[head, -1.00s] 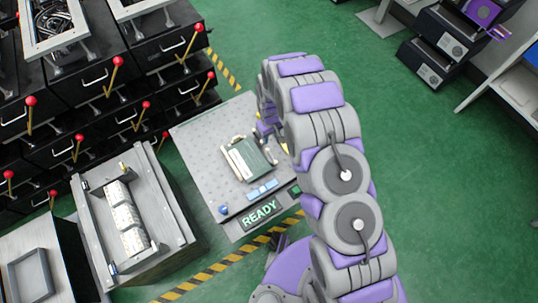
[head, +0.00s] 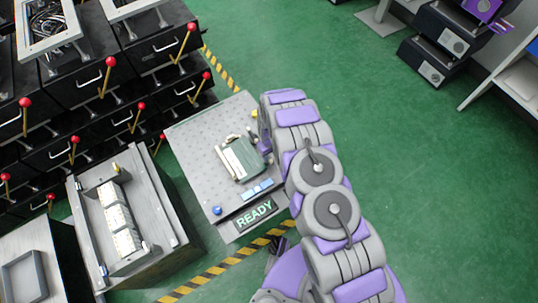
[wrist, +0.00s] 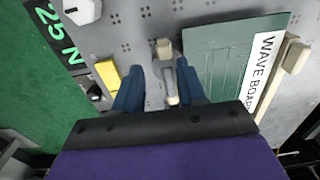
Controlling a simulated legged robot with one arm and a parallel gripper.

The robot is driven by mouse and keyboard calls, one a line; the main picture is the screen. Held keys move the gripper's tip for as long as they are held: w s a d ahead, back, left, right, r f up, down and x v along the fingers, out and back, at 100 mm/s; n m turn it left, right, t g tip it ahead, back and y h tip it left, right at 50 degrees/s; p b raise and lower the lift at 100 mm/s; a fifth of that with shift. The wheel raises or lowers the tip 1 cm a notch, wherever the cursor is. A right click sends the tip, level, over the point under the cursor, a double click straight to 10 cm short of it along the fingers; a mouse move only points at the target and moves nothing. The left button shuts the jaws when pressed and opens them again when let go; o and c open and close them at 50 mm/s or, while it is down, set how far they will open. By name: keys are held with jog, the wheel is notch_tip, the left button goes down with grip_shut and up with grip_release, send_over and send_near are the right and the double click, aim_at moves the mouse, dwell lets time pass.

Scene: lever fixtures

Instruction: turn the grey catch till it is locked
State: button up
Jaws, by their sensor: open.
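The green board (wrist: 218,55), labelled WAVE BOARD, lies on the grey perforated plate (wrist: 140,22) in the wrist view; it also shows in the head view (head: 243,160). The grey catch (wrist: 169,75), a short arm with pale ends, stands by the board's left edge in the wrist view. My gripper (wrist: 159,70) is open, with one blue finger on each side of the catch. I cannot tell whether either finger touches it. In the head view my arm hides most of the gripper and the catch.
A pale clip (wrist: 290,62) is at the board's right side. A yellow block (wrist: 108,76), a white knob (wrist: 84,10) and a 25 N label (wrist: 57,35) lie left of the gripper. A READY sign (head: 254,214) is on the plate's front. Black drawers with red-knobbed levers stand left.

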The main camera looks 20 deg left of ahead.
jog(key=shift+a+f, duration=0.15)
jog(key=shift+f, duration=0.15)
jog(key=shift+a+f, duration=0.2)
jog(key=shift+a, duration=0.3)
jog(key=shift+a+f, duration=0.15)
jog(key=shift+a, duration=0.35)
jog(key=shift+c, duration=0.2)
jog(key=shift+d+r, duration=0.25)
jog(key=shift+d, duration=0.6)
jog(key=c, duration=0.6)
jog(key=shift+a, duration=0.1)
grip_shut()
jog(key=shift+a, duration=0.3)
